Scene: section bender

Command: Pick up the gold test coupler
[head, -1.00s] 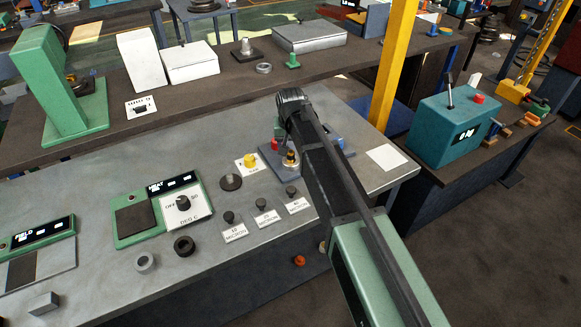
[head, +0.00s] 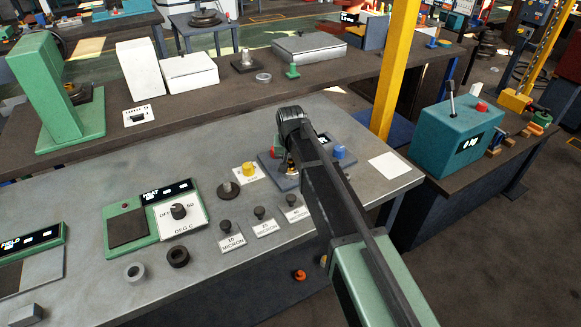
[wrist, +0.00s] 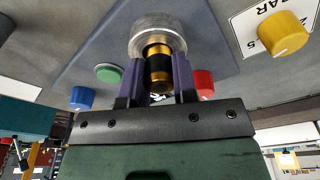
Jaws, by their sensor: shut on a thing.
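The gold test coupler (wrist: 158,63), a short gold cylinder with a black band, is between the two purple fingers of my gripper (wrist: 157,72) in the wrist view. My gripper is shut on it. The coupler's far end meets a round silver collar (wrist: 157,32) on a blue-grey plate (wrist: 215,48); I cannot tell whether it is still inside the collar. In the head view my arm hides most of the gripper, and only a small bit of the coupler (head: 290,169) shows beside the arm.
Close around the coupler are a green button (wrist: 108,72), a blue knob (wrist: 80,97) and a red knob (wrist: 203,82). A yellow knob (head: 249,169) stands left of the plate. A yellow post (head: 393,75) rises behind the bench. Bare bench top lies around the white sheet (head: 389,165).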

